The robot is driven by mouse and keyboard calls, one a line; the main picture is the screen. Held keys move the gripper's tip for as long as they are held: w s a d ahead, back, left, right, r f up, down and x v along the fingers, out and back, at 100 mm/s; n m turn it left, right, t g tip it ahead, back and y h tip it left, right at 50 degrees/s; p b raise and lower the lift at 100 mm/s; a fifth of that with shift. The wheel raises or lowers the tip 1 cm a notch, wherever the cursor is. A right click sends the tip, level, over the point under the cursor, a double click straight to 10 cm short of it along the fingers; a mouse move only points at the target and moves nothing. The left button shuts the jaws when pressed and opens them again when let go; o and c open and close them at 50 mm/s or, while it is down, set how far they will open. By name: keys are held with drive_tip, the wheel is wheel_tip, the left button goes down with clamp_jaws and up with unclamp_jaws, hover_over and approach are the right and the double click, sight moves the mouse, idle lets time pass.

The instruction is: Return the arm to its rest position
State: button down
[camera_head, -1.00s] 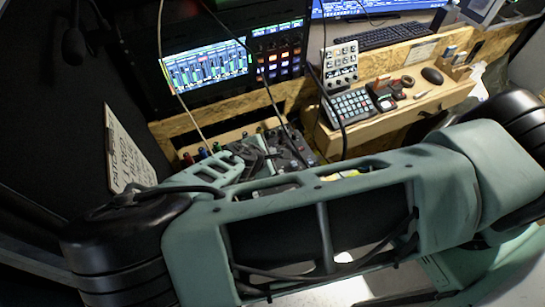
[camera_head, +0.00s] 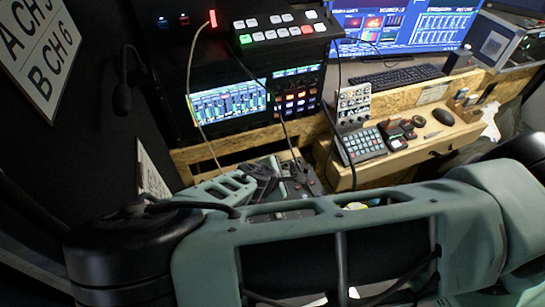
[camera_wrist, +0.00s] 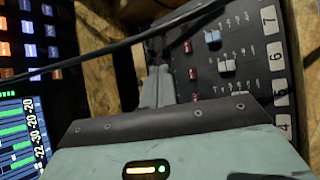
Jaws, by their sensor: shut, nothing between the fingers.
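My arm (camera_head: 340,235) stretches across the lower part of the head view, a long pale green link between black joints. My gripper shows in the wrist view (camera_wrist: 157,88), with its narrow grey fingers together and nothing held. It points toward a dark mixer panel (camera_wrist: 225,62) with small faders and numbered labels. A black cable (camera_wrist: 110,45) crosses the wrist view close to the fingers; whether it touches them I cannot tell. In the head view the gripper is not clearly made out among the dark items behind my arm.
A rack screen (camera_head: 228,104) and a switcher (camera_head: 280,28) stand behind. A wooden desk shelf (camera_head: 400,150) at right holds a keypad (camera_head: 362,145) and a mouse (camera_head: 443,117). A thin cable (camera_head: 190,80) hangs at left. A microphone (camera_head: 123,95) hangs near the left wall.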

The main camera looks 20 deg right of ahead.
drive_tip(key=s+a+r+m+g+y+b, duration=0.2)
drive_tip(key=s+a+r+m+g+y, duration=0.15)
drive_tip(key=s, duration=0.25)
drive_tip(key=s+a+r+m+g+y+b, duration=0.2)
drive_tip(key=s+a+m+g, duration=0.15)
drive_tip(key=s, duration=0.35)
drive_tip(key=s+d+r+y+b, duration=0.1)
drive_tip(key=s+r+b, duration=0.1)
drive_tip(key=r, duration=0.7)
drive_tip(key=s+r+m+t+y+b, duration=0.1)
drive_tip(key=s+r, duration=0.3)
drive_tip(key=r, duration=0.5)
drive_tip(key=shift+s+d+t+b, duration=0.25)
drive_tip(key=shift+d+t+b, duration=0.05)
drive_tip(key=shift+d+b, duration=0.1)
drive_tip(key=shift+y, duration=0.25)
